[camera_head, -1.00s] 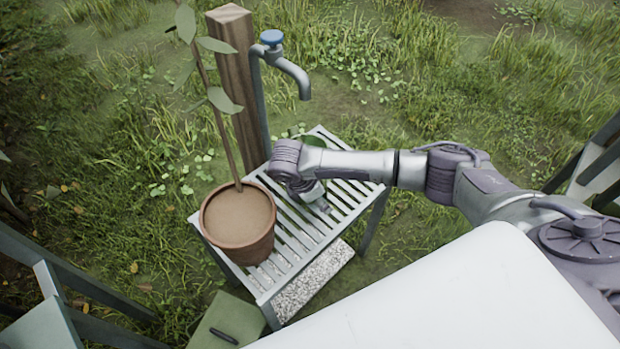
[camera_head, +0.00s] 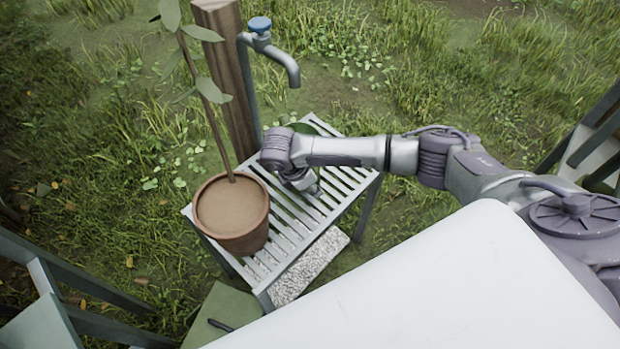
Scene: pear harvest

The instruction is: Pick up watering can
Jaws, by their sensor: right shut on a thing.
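The watering can is mostly hidden behind my right wrist. Only a green rounded part (camera_head: 304,128) shows, above my forearm at the far end of the slatted table (camera_head: 285,225). My right gripper (camera_head: 314,188) points down over the slats, just below the wrist. It is shut on the watering can, though the wrist hides the grip itself. I cannot tell whether the can touches the slats. My left gripper is not in view.
A terracotta pot (camera_head: 232,215) with a thin leafy plant stands on the near left of the table. A tap with a blue knob (camera_head: 260,24) on a wooden post (camera_head: 228,85) rises behind. A green box (camera_head: 222,312) sits in front below. Grass surrounds the table.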

